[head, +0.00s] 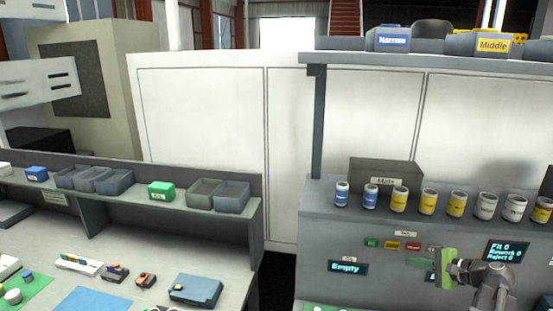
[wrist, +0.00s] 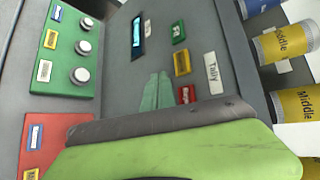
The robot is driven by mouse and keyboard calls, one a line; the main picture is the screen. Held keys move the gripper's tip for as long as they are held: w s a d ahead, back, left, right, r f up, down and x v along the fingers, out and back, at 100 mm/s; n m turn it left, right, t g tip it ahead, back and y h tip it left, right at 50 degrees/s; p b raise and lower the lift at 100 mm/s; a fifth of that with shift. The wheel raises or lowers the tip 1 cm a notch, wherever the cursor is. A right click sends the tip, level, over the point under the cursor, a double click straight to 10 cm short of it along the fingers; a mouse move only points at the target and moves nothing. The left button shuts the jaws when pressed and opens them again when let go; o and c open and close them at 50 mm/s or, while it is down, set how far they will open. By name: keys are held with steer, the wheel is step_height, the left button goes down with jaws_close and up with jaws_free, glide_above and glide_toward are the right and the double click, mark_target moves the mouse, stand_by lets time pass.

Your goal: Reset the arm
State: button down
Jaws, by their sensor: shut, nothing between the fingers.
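My gripper (head: 443,268) is at the lower right of the head view, in front of the grey panel of the right-hand station (head: 320,245). My gripper hides part of a lower display in the head view.
Several blue, yellow and white cans (head: 428,201) line the ledge above the panel. A green board (wrist: 72,50) with round silver-topped pieces and a red board (wrist: 45,140) lie at left in the wrist view. A bench with bins (head: 231,195) stands left, across a gap.

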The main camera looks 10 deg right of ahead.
steer(key=w+a+f+n+g+y+b, duration=0.1)
steer(key=w+a+f+n+g+y, duration=0.2)
steer(key=a, duration=0.8)
steer(key=w+a+f+n+g+b, duration=0.1)
steer(key=w+a+f+n+b, duration=0.15)
steer(key=w+a, duration=0.6)
steer(key=s+a+f+n+g+h+b, duration=0.1)
steer(key=s+a+f+n+g, duration=0.2)
steer(key=a, duration=0.6)
steer(key=s+a+f+n+g+h+b, duration=0.1)
steer(key=s+a+f+n+h, duration=0.15)
steer(key=a+f, duration=0.5)
steer(key=s+a+f+n+g+b, duration=0.1)
steer(key=s+a+f+n+g, duration=0.2)
steer(key=a, duration=0.7)
steer(key=s+d+f+n+h, duration=0.2)
steer(key=s+d+h, duration=0.2)
steer(key=d, duration=0.3)
steer(key=shift+s+g+h, duration=0.3)
steer(key=shift+s+h, duration=0.05)
steer(key=shift+h, duration=0.2)
